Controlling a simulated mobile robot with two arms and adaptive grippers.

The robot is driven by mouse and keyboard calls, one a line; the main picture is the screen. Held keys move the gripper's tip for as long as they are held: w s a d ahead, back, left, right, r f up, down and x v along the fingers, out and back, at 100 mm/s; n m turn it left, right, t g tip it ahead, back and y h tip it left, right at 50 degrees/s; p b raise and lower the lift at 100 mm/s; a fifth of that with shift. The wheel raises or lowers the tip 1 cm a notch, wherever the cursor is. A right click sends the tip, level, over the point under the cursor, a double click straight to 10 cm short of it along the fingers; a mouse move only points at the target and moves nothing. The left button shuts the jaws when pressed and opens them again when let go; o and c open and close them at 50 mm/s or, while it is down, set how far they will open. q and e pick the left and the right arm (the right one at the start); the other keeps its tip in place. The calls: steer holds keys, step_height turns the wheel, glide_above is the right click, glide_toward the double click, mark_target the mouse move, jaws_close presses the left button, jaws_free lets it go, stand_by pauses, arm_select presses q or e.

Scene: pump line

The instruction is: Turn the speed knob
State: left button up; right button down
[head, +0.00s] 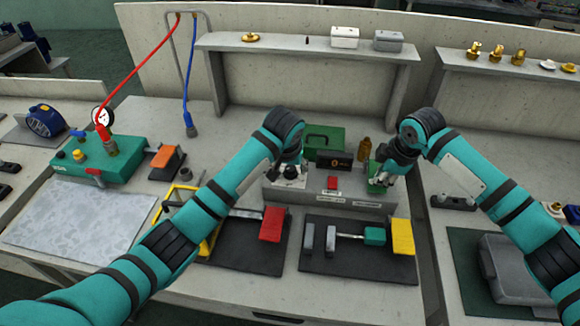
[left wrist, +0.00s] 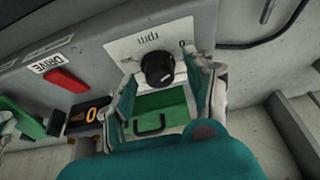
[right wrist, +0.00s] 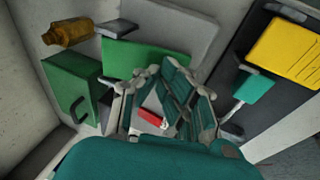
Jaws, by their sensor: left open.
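The speed knob (left wrist: 158,67) is a round black knob with a light mark, on a white plate (left wrist: 125,46) lettered "rpm" and "0". In the head view, my left gripper (head: 290,178) is over this plate at the console's left end and mostly hides the knob. In the left wrist view, the fingers of my left gripper (left wrist: 168,78) stand apart on either side of the knob; contact cannot be made out. My right gripper (head: 382,180) is at the console's right end by a green panel (head: 373,188). Its fingers (right wrist: 160,105) look apart, with a small red part (right wrist: 152,117) showing between them.
The console (head: 345,198) carries a red DRIVE switch (head: 333,182) and a black display (head: 333,160) with an orange digit. A green box (head: 322,138) and a brown bottle (head: 364,150) stand behind. Black mats with tools (head: 345,262) lie in front.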

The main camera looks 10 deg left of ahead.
arm_select(q)
jaws_close()
stand_by(0.4)
